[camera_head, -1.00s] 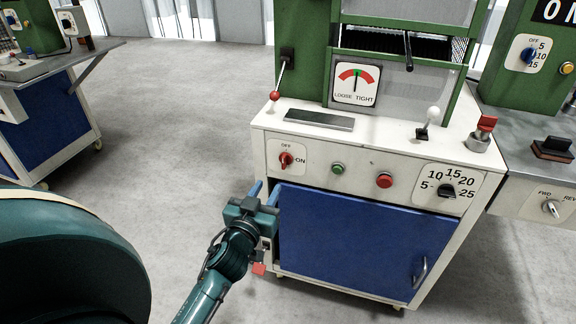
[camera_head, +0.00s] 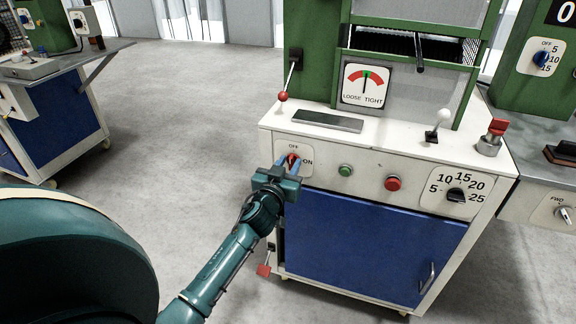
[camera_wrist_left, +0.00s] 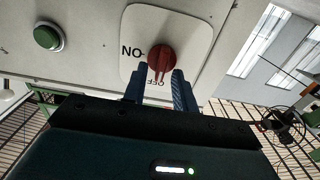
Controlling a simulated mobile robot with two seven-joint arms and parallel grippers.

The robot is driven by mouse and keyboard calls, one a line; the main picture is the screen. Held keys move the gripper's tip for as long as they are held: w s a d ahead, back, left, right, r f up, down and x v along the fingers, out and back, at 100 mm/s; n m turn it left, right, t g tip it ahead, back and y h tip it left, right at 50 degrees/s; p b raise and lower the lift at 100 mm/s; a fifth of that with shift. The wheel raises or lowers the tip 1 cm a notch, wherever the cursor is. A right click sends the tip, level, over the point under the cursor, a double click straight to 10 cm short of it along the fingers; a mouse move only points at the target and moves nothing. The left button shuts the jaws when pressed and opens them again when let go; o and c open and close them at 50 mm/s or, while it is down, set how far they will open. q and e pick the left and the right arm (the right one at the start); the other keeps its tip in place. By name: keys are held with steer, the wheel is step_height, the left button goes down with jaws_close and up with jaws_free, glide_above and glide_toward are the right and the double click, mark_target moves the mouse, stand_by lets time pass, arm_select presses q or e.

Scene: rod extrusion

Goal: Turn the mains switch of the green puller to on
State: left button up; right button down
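The mains switch is a red rotary knob (camera_head: 291,159) on a white plate marked OFF and ON, on the front panel of the green puller (camera_head: 312,60). In the left wrist view the knob (camera_wrist_left: 161,58) appears upside down, with its grip lined up towards OFF. My left gripper (camera_head: 288,164) is at the switch, its blue fingers reaching towards the panel. In the wrist view the fingers (camera_wrist_left: 159,82) are apart, one on each side of the knob's lower part; I cannot tell whether they touch it. My right gripper is not in view.
A green button (camera_head: 345,170), a red button (camera_head: 393,183) and a black dial (camera_head: 456,195) sit right of the switch. A red-knobbed lever (camera_head: 283,97) stands above it. A blue door (camera_head: 370,245) is below. Open floor lies to the left.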

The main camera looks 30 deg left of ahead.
arm_select(q)
jaws_close()
steer(key=shift+d+m, duration=0.1)
steer(key=shift+m, duration=0.2)
steer(key=m, duration=0.3)
steer(key=shift+d+m, duration=0.15)
steer(key=shift+m, duration=0.15)
steer(key=m, duration=0.3)
steer(key=shift+w+d+f+m, duration=0.1)
steer(key=shift+m, duration=0.2)
steer(key=shift+d+f+m, duration=0.1)
steer(key=shift+f+m, duration=0.1)
steer(key=shift+m, duration=2.3)
steer(key=shift+d+f+m, duration=0.1)
steer(key=shift+f+m, duration=0.1)
steer(key=shift+m, duration=2.3)
steer(key=shift+o, duration=0.5)
jaws_free()
